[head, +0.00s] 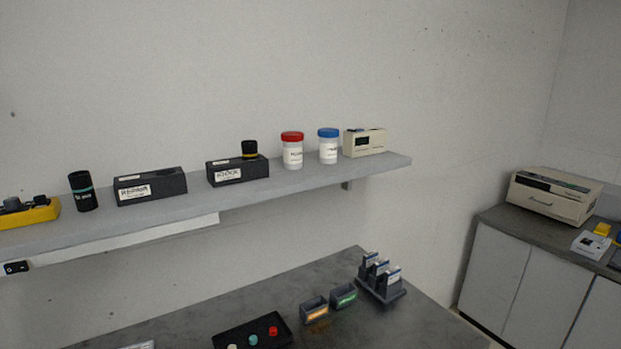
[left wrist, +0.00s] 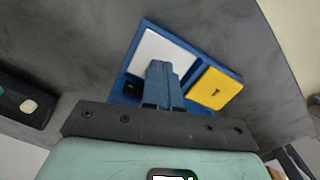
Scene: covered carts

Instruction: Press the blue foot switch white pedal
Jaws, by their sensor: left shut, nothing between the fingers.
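The blue foot switch (left wrist: 147,25) shows in the left wrist view at the upper middle. It has a white pedal (left wrist: 157,46) on the left and a yellow pedal (left wrist: 214,88) with a small dark mark on the right. My left gripper (left wrist: 160,66) is shut and empty. Its blue-grey fingertips overlap the lower right part of the white pedal in the picture and hide some of it. I cannot tell whether they touch it. The foot switch and both grippers are out of the head view.
The foot switch lies on a grey surface (left wrist: 80,50); a dark box with a pale button (left wrist: 27,105) is at left. In the head view, a wall shelf (head: 130,216) holds jars and boxes above a grey bench (head: 270,290) with small bins and a black tray (head: 222,341).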

